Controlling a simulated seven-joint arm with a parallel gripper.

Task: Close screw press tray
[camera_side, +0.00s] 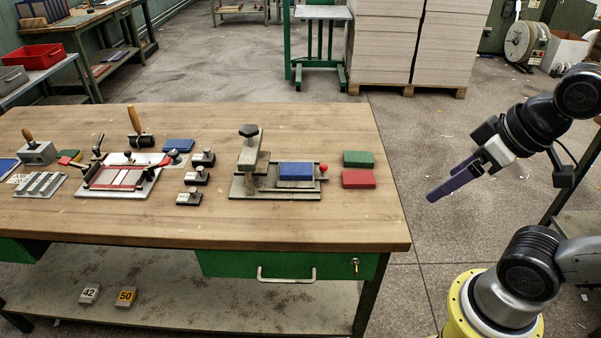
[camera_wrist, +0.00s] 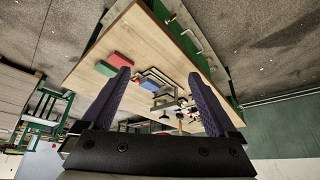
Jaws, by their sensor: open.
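The screw press (camera_side: 250,158), with a dark screw knob on top, stands on the right part of the wooden bench. Its tray (camera_side: 297,184) sticks out to the right of the press head and bears a blue block (camera_side: 295,171). A red ball knob (camera_side: 323,168) is at the tray's right end. My gripper (camera_side: 434,196) is empty, with purple fingers, right of the bench and apart from the press. In the wrist view my gripper (camera_wrist: 158,78) shows spread fingers, with the blue block (camera_wrist: 148,84) and part of the press seen between them.
A green block (camera_side: 358,158) and a red block (camera_side: 358,179) lie just right of the tray, between it and my gripper. Several small black-knobbed stamps (camera_side: 195,175) and a clamp fixture (camera_side: 120,178) stand left of the press. The bench's right end (camera_side: 388,205) is clear.

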